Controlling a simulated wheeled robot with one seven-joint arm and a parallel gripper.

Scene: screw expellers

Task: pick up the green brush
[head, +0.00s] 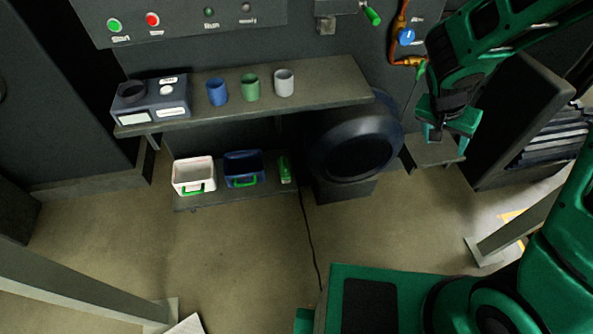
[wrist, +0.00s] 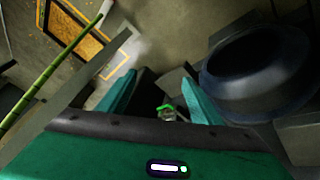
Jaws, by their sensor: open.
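A small green object that looks like the green brush (head: 285,169) lies at the right end of the low shelf in the head view, right of the blue bin. My gripper (head: 440,133) is up at the right, well apart from it, beyond the large dark round opening. In the wrist view my gripper's two teal fingers (wrist: 158,92) stand apart with nothing held between them. A small green-topped item (wrist: 167,111) shows beyond the fingers; I cannot tell what it is. I cannot make out the brush in the wrist view.
The low shelf (head: 225,202) also holds a white bin (head: 194,175) and a blue bin (head: 243,169), both with green handles. The upper shelf (head: 330,91) overhangs it, with three cups and a grey box. The dark round opening (head: 357,150) stands between. Floor in front is clear.

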